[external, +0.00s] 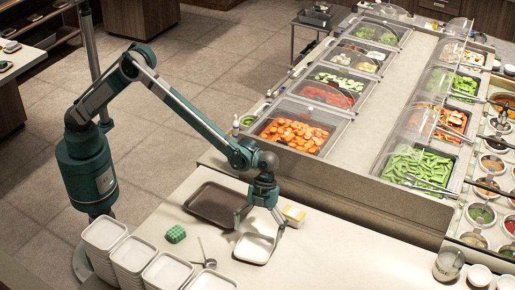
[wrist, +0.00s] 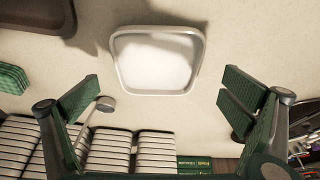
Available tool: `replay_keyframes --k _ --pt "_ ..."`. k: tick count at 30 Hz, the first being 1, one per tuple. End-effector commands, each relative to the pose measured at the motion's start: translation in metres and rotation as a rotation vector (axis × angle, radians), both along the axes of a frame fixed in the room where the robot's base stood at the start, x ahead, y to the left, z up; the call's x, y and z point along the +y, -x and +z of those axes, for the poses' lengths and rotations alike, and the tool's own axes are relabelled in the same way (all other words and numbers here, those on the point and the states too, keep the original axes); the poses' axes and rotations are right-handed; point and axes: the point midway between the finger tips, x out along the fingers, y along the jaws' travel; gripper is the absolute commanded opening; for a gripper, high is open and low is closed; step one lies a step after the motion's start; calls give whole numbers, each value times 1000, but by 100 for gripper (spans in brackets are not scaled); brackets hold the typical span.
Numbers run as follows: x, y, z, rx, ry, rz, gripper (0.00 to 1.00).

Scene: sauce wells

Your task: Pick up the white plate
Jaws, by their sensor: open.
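The white plate (external: 253,248) is a rounded square with a raised rim, lying flat on the pale counter. In the wrist view the white plate (wrist: 158,62) is whole in sight at the top middle, with nothing in it. My gripper (external: 259,228) hangs fingers down over the plate's far side in the external view. It is open and empty. In the wrist view the fingers of my gripper (wrist: 160,85) are spread wide, one on each side and below the plate in the picture. I cannot tell the exact height above it.
A brown tray (external: 214,187) lies behind the plate. A green block (external: 176,234) and a ladle (external: 209,263) lie to its left. Stacked white dishes (external: 128,262) stand at the front left. A small yellowish box (external: 294,213) is close right. Food wells (external: 330,98) stand beyond.

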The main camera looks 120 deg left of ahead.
Motion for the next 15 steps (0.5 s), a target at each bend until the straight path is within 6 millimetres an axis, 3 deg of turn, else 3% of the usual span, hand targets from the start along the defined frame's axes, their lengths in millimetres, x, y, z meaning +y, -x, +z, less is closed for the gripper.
replay_keyframes --k 10,15 --pt "-1 0 -1 0 0 0 100" --pt "-4 1 -12 0 0 -1 100"
